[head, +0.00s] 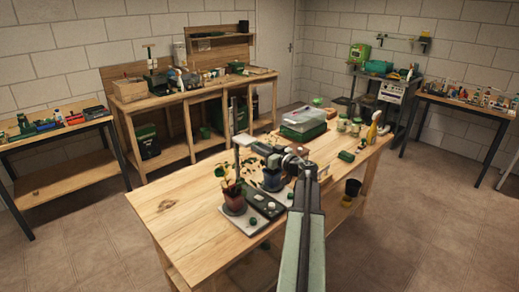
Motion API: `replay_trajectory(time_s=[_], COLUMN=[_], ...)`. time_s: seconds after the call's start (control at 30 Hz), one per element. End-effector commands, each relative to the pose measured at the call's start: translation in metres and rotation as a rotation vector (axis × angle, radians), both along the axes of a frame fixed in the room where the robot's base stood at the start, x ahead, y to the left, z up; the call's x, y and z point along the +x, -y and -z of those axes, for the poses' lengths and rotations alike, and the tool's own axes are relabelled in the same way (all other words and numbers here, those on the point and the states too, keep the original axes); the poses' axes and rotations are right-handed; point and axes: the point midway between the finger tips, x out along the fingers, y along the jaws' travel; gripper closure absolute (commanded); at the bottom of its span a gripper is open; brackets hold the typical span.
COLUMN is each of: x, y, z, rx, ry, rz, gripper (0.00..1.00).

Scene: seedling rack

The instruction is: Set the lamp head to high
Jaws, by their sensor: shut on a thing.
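A thin grey upright post (236,135) stands on the near wooden table, behind a potted plant. A dark flat piece that looks like the lamp head (262,148) sits beside the upper part of the post, to its right. My arm reaches in from the lower right. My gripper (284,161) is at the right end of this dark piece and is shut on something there. The jaws and the held part are small and dark; the held thing looks like the lamp head. The lamp's height setting cannot be read.
The potted plant (233,196) stands on a pale board left of my gripper, beside a dark tray (257,204). A lidded green box (303,124), several jars and a yellow bottle (372,132) stand towards the back. The table's left part (180,212) is bare.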

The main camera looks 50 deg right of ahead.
Motion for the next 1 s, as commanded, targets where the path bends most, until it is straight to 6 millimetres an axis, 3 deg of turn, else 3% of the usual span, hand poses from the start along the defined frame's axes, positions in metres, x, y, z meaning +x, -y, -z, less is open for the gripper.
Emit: replay_trajectory(time_s=[0.57, 0.77, 1.0], x=[0.0, 0.0, 0.0], y=[0.0, 0.0, 0.0], z=[-0.004, -0.035, -0.092], rx=[0.0, 0.0, 0.0], ry=[0.0, 0.0, 0.001], rz=[0.0, 0.0, 0.001], gripper=[1.0, 1.0, 1.0])
